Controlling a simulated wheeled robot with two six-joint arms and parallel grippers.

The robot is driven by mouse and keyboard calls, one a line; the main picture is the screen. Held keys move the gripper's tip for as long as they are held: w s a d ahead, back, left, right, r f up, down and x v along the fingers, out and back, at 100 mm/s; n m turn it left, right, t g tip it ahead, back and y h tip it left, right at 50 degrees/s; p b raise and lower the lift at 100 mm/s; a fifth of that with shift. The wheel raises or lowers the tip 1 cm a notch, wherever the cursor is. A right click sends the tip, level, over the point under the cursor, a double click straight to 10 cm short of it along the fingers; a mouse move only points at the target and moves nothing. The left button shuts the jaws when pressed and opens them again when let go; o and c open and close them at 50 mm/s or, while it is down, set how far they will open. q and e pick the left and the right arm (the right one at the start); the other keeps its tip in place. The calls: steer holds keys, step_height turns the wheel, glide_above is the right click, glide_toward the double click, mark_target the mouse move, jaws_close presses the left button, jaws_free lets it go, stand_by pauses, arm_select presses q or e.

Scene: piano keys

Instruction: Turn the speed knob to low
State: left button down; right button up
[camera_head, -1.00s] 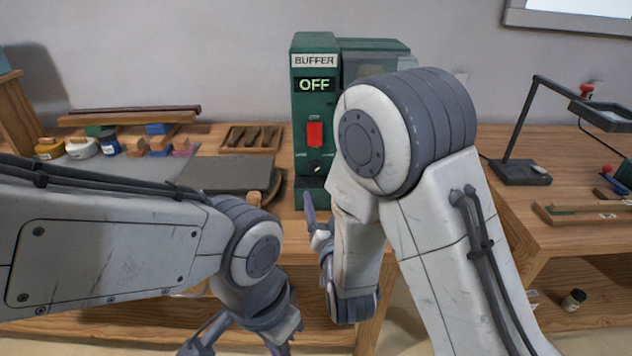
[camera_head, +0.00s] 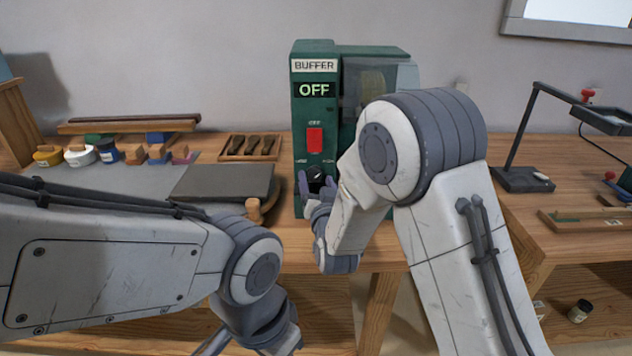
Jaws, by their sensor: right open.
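The green buffer machine (camera_head: 301,120) stands on the wooden bench, with an OFF display (camera_head: 314,90) and a red switch (camera_head: 314,141) on its front. The black speed knob (camera_head: 316,175) is low on that front, below the switch. My right gripper (camera_head: 317,187) is open, with its fingers up at the knob, one to each side in this view. I cannot tell whether they touch it. The knob's lower part and pointer setting are hard to make out. My left gripper is mostly cut off at the bottom edge, below my left wrist (camera_head: 255,310).
A grey slab (camera_head: 222,181) lies on the bench left of the machine, with a wooden tray of tools (camera_head: 250,147) behind it. Small paint jars (camera_head: 80,155) and blocks are farther left. A black lamp stand (camera_head: 522,179) is on the right bench.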

jaws_close()
